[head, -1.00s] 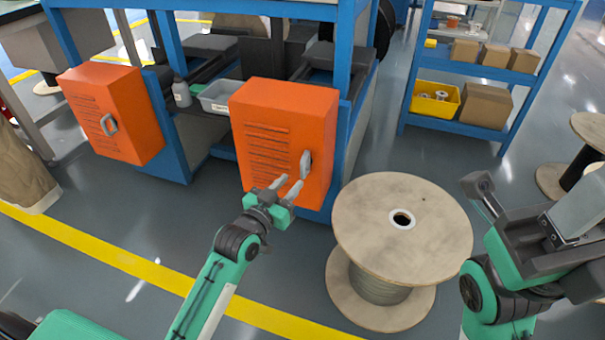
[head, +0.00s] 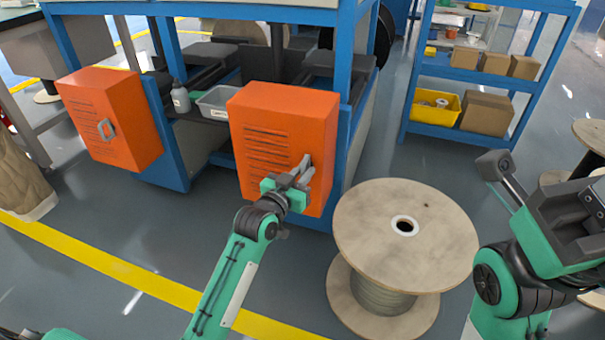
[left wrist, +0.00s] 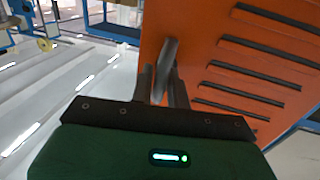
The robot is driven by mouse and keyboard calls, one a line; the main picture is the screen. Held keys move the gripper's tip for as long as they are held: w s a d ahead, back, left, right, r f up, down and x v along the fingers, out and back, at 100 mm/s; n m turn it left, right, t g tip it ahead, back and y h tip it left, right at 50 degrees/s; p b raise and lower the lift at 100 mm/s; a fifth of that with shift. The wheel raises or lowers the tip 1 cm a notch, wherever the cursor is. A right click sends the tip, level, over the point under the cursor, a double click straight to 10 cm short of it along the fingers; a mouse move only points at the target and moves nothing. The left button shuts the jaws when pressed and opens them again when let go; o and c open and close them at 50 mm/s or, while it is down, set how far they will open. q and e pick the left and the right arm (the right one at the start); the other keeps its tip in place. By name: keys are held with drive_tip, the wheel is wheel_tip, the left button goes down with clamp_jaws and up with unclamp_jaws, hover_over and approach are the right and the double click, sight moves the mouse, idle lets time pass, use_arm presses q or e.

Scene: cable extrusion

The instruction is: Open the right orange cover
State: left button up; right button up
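The right orange cover (head: 275,140) is a box door with dark slots on the lower right of the blue frame, and it looks closed. Its grey handle (left wrist: 165,66) stands out near the door's right edge. My left gripper (head: 300,176) is at this handle. In the left wrist view its two fingers (left wrist: 162,88) lie on either side of the handle, with a small gap showing, so it looks open around it. My right gripper (head: 500,175) is at the right of the head view, away from the cover, and only part of it shows.
A wooden cable spool (head: 380,225) stands close to the right of my left gripper. A second orange cover (head: 108,120) is on the left. A bottle (head: 180,97) and grey tray (head: 213,104) sit between them. A blue shelf (head: 455,130) stands behind right.

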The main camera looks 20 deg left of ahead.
use_arm(q)
clamp_jaws()
